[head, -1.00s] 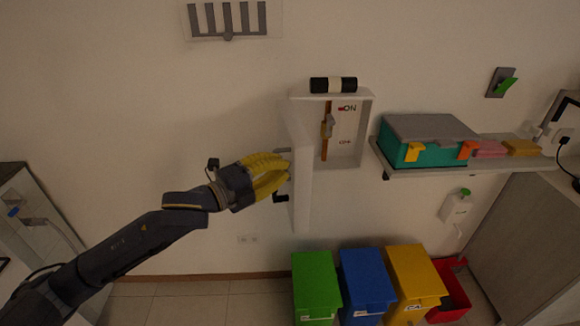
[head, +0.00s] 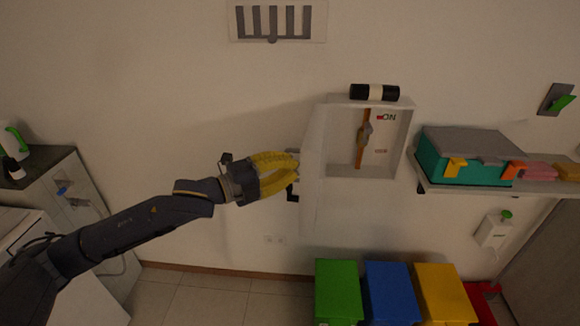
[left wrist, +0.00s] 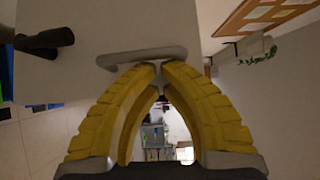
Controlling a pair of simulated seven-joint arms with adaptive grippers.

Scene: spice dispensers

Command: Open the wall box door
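The white wall box (head: 397,150) hangs on the wall, its door (head: 313,180) standing wide open at the left. Inside are an orange strip with a grey lever (head: 363,133) and an ON label. My left gripper (head: 297,162), with yellow fingers, is at the door's outer face by the handle. In the left wrist view, the grey bar handle (left wrist: 120,57) crosses the door just ahead of the nearly meeting fingertips (left wrist: 161,66). I cannot tell whether the bar is pinched. A black latch (left wrist: 45,42) is to its left. My right gripper is not in view.
A black cylinder (head: 374,92) lies on top of the box. A shelf (head: 440,187) with a teal case (head: 467,158) is close to its right. Green (head: 338,290), blue (head: 391,290) and yellow (head: 443,290) bins stand below. The wall left of the door is free.

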